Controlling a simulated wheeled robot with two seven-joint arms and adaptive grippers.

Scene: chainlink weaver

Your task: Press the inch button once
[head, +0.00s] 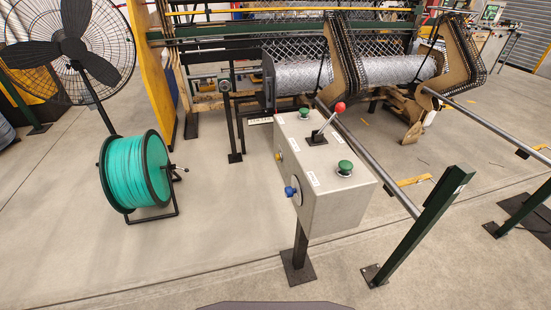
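A grey metal control box (332,204) stands on a dark post in the middle of the head view. Its top carries a green button (345,167) near the front, another green button (304,112) at the back, and a lever with a red knob (340,107) between them. Its left-facing side carries a blue button or knob (290,191) and a small yellow button (279,155). White labels sit by the controls, but their text is too small to read, so I cannot tell which is the inch button. Neither of my grippers is in view.
A reel of teal strapping (136,172) stands on the floor at left, below a large black fan (75,46). The chainlink machine (300,74) fills the back. A dark green post (421,226) and a grey rail (368,158) lie right of the box. The floor in front is clear.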

